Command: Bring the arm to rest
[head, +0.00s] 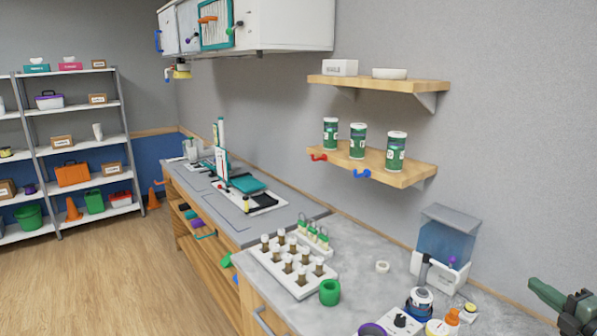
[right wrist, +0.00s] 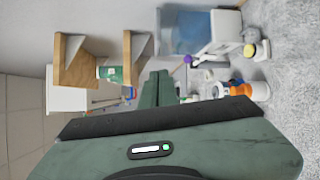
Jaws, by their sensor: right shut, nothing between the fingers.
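My right gripper (head: 536,286) is dark green and shows at the lower right edge of the head view, above the right end of the grey counter (head: 365,252). In the right wrist view its two fingers (right wrist: 160,76) lie together, shut with nothing between them. It touches nothing that I can see. Most of the right arm is outside the head view. My left gripper is in neither view.
Bottles and small parts (head: 420,300) crowd the counter's near right, by a blue-windowed box (head: 446,240). A white rack (head: 306,284) and green cup (head: 330,292) stand left of them. Wooden wall shelves (head: 405,176) hold green canisters. The floor (head: 110,270) at left is clear.

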